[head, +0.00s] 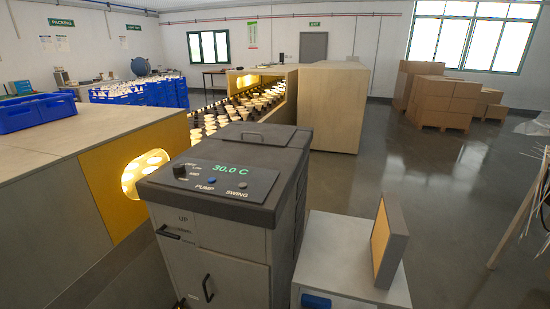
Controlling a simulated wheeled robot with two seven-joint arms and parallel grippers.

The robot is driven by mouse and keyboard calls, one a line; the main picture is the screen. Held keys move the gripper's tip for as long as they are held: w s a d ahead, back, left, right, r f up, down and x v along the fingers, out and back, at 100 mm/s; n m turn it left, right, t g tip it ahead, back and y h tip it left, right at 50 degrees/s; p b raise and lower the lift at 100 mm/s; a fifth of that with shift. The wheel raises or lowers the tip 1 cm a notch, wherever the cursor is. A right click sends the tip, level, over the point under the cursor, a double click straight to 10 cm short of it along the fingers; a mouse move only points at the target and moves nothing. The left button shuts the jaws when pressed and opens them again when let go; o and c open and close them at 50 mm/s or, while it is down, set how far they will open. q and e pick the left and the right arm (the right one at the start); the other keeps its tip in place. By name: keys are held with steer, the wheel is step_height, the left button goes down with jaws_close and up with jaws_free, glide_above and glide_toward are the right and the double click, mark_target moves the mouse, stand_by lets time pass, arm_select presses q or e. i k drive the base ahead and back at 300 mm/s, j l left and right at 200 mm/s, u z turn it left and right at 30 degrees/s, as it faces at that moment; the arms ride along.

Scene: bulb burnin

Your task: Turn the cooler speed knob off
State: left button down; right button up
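The cooler (225,245) is a light grey cabinet with a dark top, close in front of me. Its control panel (218,181) shows a green reading of 30.0 C. A black knob (180,170) sits at the panel's left end, with small labels beside it too small to read surely. Neither gripper can be made out in the head view.
A wooden-topped housing (90,140) with a lit oval window stands at the left. A grey cabinet (345,250) with an upright orange-faced panel (385,245) stands at the right. A conveyor with many bulbs runs behind the cooler. Open floor (450,200) lies at the right.

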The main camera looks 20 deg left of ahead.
mark_target(178, 168)
steer(key=u, duration=1.3)
